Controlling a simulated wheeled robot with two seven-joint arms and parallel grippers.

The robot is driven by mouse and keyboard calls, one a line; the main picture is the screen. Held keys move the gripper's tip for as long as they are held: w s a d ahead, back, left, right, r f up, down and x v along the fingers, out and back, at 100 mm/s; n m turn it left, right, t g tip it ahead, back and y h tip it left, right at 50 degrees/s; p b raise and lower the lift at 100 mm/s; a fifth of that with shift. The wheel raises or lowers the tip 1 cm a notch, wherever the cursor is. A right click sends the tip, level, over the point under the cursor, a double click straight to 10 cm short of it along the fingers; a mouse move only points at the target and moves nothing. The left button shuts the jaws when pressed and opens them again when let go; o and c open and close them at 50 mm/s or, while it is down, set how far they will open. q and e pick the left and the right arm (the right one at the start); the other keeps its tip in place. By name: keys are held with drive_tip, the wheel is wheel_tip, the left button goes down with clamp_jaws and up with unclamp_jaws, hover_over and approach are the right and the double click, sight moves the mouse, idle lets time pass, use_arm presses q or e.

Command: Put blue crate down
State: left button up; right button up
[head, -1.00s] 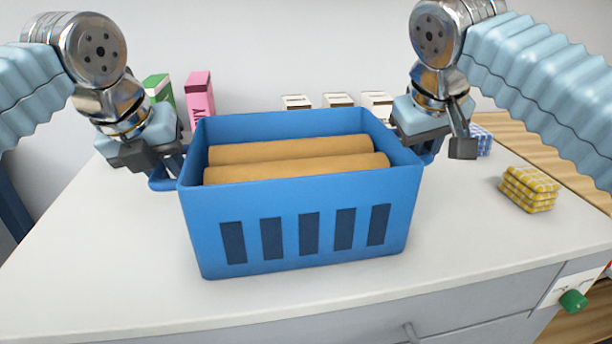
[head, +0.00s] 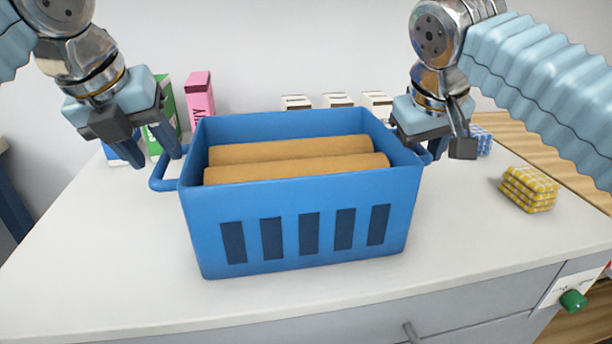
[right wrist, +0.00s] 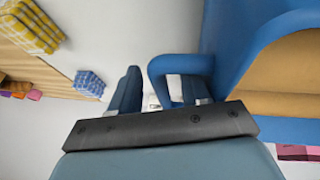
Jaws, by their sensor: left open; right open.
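The blue crate (head: 300,222) stands upright on the white counter (head: 110,290), with brown rolls (head: 290,165) lying inside it. Its left handle (head: 160,176) is in plain view and free. My left gripper (head: 148,155) is open and empty, above and to the left of that handle, apart from it. In the right wrist view the open right fingers (right wrist: 155,92) are on either side of the crate's right handle (right wrist: 165,68). I cannot tell if they touch it.
A pink box (head: 199,95) and a green box (head: 166,105) stand behind on the left. Several small white boxes (head: 338,100) stand along the back. A yellow checked stack (head: 529,188) and a blue checked stack (head: 480,140) lie right. The counter's front left is clear.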

drive_tip(key=shift+r, duration=0.1)
use_arm(q)
drive_tip(key=v, duration=0.6)
drive_tip(key=shift+r, duration=0.2)
use_arm(e)
drive_tip(key=v, duration=1.1)
drive_tip(key=shift+s+r, duration=0.25)
drive_tip(key=shift+r, duration=0.05)
